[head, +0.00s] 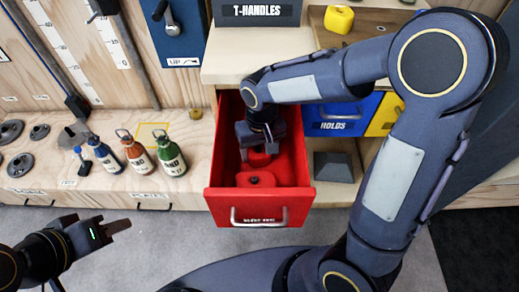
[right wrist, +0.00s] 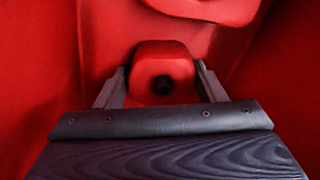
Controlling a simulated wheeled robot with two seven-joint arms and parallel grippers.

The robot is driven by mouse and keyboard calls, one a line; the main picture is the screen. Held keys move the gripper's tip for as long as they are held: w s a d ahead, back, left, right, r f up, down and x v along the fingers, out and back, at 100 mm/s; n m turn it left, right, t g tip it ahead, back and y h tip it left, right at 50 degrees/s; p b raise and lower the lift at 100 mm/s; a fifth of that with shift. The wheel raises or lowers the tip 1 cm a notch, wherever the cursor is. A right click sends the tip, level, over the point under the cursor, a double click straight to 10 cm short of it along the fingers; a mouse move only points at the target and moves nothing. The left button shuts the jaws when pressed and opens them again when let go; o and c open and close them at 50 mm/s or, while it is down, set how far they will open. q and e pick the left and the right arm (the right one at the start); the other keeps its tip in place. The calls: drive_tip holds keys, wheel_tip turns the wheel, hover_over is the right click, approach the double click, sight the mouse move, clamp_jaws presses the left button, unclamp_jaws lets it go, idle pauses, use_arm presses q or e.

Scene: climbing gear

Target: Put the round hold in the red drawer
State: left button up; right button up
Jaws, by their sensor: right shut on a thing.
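The red drawer (head: 289,200) is pulled open below the T-HANDLES label. My right gripper (head: 260,146) reaches down inside it. In the right wrist view, the right gripper (right wrist: 160,88) is shut on a red hold (right wrist: 162,62) with rounded edges and a dark bolt hole. Part of this hold (head: 258,160) shows under the gripper in the head view. I cannot tell whether it touches the drawer floor. Another red hold (head: 255,179) lies at the front of the drawer. My left gripper (head: 122,227) is empty at lower left, side-on, its opening unclear.
A blue HOLDS drawer (head: 338,126) is right of the red one, with a dark wedge block (head: 333,167) below it. Several bottles, including a green one (head: 171,158), stand on the bench at left. A yellow hold (head: 339,19) sits on the upper right shelf.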

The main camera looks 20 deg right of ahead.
sight(261, 150)
drive_tip(key=shift+f, duration=0.1)
drive_tip(key=o, duration=1.1)
drive_tip(key=shift+r, duration=0.35)
drive_tip(key=r+p, duration=0.2)
drive_tip(key=r, duration=0.4)
drive_tip(key=r+p, duration=0.1)
drive_tip(key=r, duration=0.4)
drive_tip(key=shift+d+r+p, duration=0.2)
drive_tip(key=shift+r+p, duration=0.15)
drive_tip(key=shift+s, duration=0.1)
